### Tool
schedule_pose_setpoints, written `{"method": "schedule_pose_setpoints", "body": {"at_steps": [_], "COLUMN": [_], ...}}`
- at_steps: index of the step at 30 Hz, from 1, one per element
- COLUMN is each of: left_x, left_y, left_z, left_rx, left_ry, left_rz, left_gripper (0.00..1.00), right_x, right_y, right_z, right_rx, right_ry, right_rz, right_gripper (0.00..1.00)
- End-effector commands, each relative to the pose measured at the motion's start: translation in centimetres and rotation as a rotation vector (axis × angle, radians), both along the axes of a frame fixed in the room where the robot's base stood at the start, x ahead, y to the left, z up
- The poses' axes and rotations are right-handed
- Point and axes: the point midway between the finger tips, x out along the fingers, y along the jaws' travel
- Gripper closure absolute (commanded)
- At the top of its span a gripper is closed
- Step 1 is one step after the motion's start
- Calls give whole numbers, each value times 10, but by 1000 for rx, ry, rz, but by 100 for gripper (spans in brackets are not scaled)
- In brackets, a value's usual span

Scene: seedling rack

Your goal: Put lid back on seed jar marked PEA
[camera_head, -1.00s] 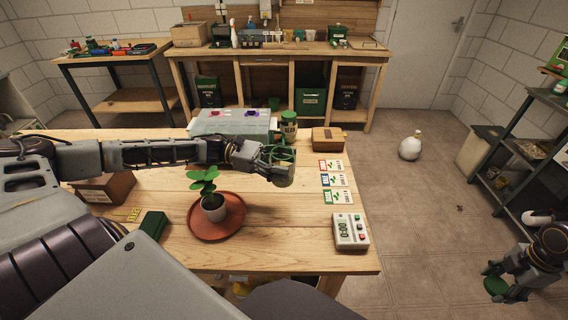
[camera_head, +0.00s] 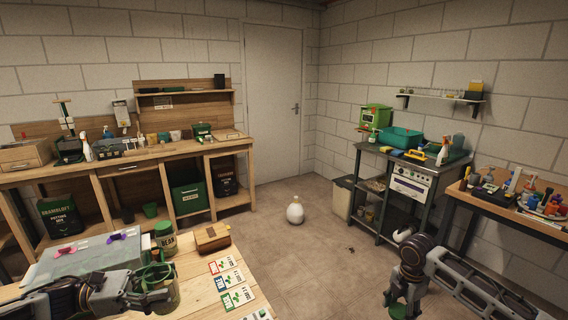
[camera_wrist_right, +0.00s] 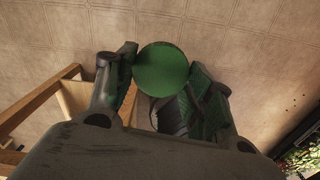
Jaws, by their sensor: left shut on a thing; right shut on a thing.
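A glass jar with green inside (camera_head: 166,294) is at the lower left of the head view, above the wooden table. My left gripper (camera_head: 146,296) is shut on this jar, and its fingers hide part of it. I cannot read its label. My right gripper (camera_head: 401,297) is at the lower right, out over the floor, shut on a round green lid (camera_head: 397,311). In the right wrist view the lid (camera_wrist_right: 162,69) sits between the two fingertips, its flat round face showing. Jar and lid are far apart.
A jar marked BEAN (camera_head: 166,242) with a green lid stands on the table (camera_head: 204,291), beside a wooden box (camera_head: 212,238). Seed packets (camera_head: 232,284) lie along the table's right side. A white round bottle (camera_head: 295,211) stands on the open floor between table and shelf.

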Motion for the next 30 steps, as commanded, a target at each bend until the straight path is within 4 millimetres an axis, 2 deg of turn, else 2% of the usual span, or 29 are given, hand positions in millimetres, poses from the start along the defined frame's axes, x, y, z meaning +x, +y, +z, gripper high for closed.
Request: {"method": "schedule_pose_setpoints", "body": {"at_steps": [1,18,30], "left_x": [0,0,0], "left_y": [0,0,0], "left_z": [9,55,75], "left_rx": [-1,-1,-1], "left_ry": [-1,-1,-1], "left_rz": [0,0,0], "left_gripper": [82,82,82], "right_x": [0,0,0], "right_y": [0,0,0], "right_z": [8,55,74], "right_rx": [0,0,0], "right_ry": [0,0,0], "right_rz": [0,0,0], "right_gripper": [55,55,55]}}
